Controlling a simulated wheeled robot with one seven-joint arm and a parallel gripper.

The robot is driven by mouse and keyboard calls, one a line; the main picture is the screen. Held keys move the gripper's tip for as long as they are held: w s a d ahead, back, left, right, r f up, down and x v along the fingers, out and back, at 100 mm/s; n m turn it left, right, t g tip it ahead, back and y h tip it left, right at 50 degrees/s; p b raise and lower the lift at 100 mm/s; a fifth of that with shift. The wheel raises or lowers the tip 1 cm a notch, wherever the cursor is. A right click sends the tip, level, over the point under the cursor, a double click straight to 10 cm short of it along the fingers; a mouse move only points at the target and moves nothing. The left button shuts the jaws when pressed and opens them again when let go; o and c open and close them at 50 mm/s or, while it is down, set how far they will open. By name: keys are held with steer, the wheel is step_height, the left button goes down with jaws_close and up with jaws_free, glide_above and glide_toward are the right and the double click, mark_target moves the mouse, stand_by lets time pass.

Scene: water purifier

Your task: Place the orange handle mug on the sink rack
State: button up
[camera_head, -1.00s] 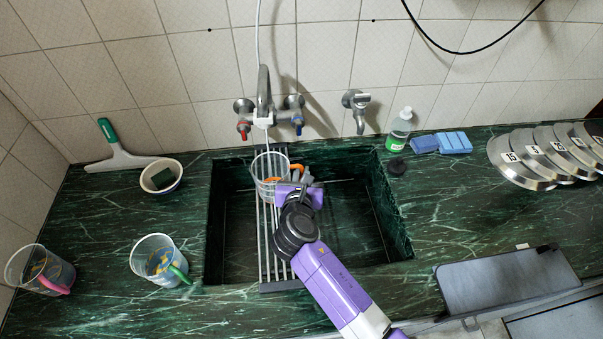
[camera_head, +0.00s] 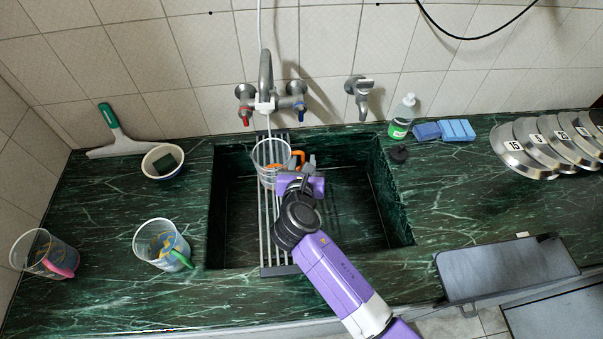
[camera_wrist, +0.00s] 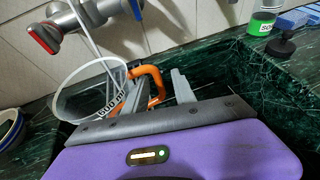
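The clear mug with the orange handle (camera_head: 267,165) stands upright on the slatted sink rack (camera_head: 268,235), near its back end below the tap. Its orange handle points right, towards my gripper (camera_head: 304,163). In the wrist view the mug (camera_wrist: 84,92) is at the left, partly behind a finger. My gripper (camera_wrist: 157,82) is open there, its two fingers apart with the orange handle showing between and just beyond them. I cannot tell whether a finger touches the handle.
The tap (camera_head: 266,85) hangs close over the mug. Two other mugs, one with a green handle (camera_head: 162,245) and one with a pink handle (camera_head: 45,255), stand on the left counter. A bowl (camera_head: 162,161) and squeegee (camera_head: 118,135) lie behind. The sink's right side is empty.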

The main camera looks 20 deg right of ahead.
steer(key=v, duration=1)
steer(key=shift+s+a, duration=0.2)
steer(key=shift+s, duration=0.05)
steer(key=shift+r, duration=0.1)
steer(key=s+f+m+y, duration=0.1)
steer(key=s+m+y, duration=0.1)
steer(key=s+m, duration=0.2)
steer(key=s+f+m+y, duration=0.2)
steer(key=s+m, duration=0.2)
steer(key=s, duration=0.5)
steer(key=s+d+f+m+y, duration=0.1)
steer(key=s+f+m+y, duration=0.1)
steer(key=s+m, duration=0.3)
steer(key=shift+s+d+f, duration=0.1)
steer(key=shift+s+f, duration=0.15)
steer(key=shift+s, duration=0.75)
steer(key=s+d+r+m+t, duration=0.2)
steer(key=s+r+m+t, duration=0.1)
steer(key=s+r+m, duration=1)
steer(key=r+m, duration=0.2)
steer(key=m, duration=0.2)
steer(key=shift+s, duration=0.15)
